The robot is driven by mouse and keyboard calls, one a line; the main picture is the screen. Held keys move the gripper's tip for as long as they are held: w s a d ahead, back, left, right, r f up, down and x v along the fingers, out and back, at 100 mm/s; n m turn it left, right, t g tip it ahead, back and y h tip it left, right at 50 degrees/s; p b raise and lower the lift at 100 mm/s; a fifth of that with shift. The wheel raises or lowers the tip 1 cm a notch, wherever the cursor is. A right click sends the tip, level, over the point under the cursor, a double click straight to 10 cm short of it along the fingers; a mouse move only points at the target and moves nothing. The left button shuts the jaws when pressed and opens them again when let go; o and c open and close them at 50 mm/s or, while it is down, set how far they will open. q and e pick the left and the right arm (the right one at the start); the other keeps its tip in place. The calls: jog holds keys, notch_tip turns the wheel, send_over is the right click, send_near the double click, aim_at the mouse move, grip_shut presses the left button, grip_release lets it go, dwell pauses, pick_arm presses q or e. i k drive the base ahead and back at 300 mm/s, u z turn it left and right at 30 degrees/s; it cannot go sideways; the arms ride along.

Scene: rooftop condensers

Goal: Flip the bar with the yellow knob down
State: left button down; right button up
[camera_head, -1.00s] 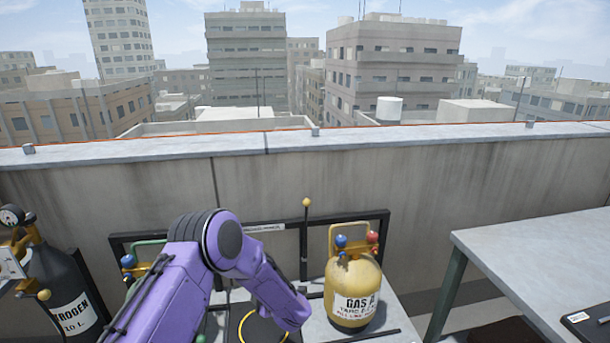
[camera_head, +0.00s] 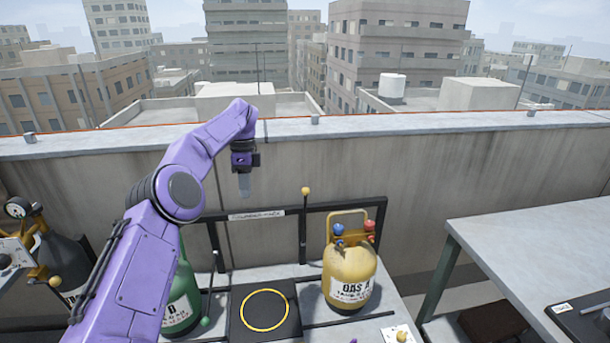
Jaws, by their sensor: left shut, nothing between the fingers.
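The bar with the yellow knob (camera_head: 306,191) stands upright in front of the rear black rail, just left of the yellow gas cylinder (camera_head: 350,275). Its thin black shaft runs down to the bench. My left gripper (camera_head: 244,190) hangs fingers down, shut and empty, left of the knob in the picture and apart from it. It is at about the knob's height in the picture. My right gripper is not in view.
A black square plate with a yellow ring (camera_head: 264,310) sits on the bench below. A green cylinder (camera_head: 182,295) is partly hidden behind my left arm. A grey table (camera_head: 530,245) stands at right. A concrete parapet (camera_head: 430,170) runs behind.

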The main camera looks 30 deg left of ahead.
aim_at(306, 191)
jog(key=i, duration=0.9)
